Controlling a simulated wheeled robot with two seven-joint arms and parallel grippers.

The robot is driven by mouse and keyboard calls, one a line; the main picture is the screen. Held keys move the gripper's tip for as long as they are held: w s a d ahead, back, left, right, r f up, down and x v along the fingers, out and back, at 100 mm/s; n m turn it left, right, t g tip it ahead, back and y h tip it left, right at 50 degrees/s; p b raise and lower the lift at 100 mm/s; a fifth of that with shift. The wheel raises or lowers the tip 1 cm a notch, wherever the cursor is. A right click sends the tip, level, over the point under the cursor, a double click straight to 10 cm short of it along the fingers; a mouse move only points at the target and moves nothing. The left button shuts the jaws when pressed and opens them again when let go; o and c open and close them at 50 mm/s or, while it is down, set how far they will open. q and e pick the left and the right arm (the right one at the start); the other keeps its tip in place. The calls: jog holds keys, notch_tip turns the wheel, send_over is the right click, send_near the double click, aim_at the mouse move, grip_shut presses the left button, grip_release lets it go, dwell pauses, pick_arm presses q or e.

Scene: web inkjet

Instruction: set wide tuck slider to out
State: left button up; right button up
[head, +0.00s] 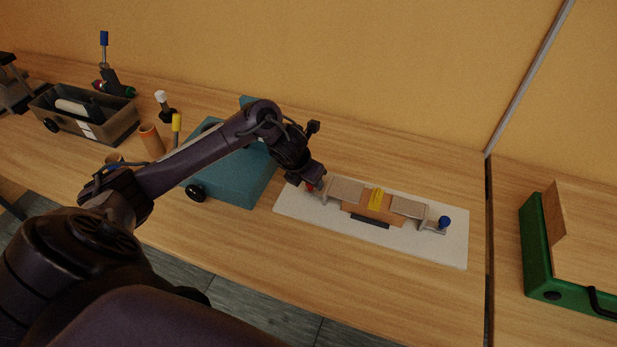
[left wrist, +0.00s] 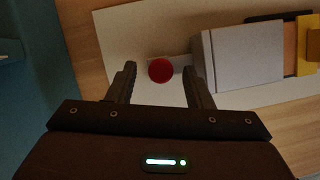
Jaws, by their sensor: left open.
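A slider device on a white base plate (head: 290,207) lies on the wooden table. It has two grey blocks (head: 346,190), an orange-brown middle piece with a yellow handle (head: 376,198), a red knob (head: 311,187) at its left end and a blue knob (head: 445,222) at its right end. I cannot tell which part is the wide tuck slider. My left gripper (head: 306,183) is at the red knob. In the left wrist view the open fingers (left wrist: 160,77) stand on either side of the red knob (left wrist: 161,70), with a gap on both sides. My right gripper is not in view.
A teal box (head: 245,184) stands left of the plate, partly behind my left arm. Farther left are an orange cylinder (head: 152,139) and a dark bin (head: 110,124). A green and wood unit (head: 537,255) is at the right. Bare table lies in front of the plate.

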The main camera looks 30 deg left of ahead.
pick_arm(q)
grip_shut()
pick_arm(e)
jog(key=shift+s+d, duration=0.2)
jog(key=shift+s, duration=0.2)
pick_arm(q)
jog(key=a+b, duration=0.1)
jog(key=a, duration=0.1)
jog(key=s+a+b, duration=0.1)
jog(key=a, duration=0.1)
jog(key=shift+a, duration=0.35)
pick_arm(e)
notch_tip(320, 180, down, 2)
pick_arm(q)
grip_release()
jog(key=shift+r, duration=0.15)
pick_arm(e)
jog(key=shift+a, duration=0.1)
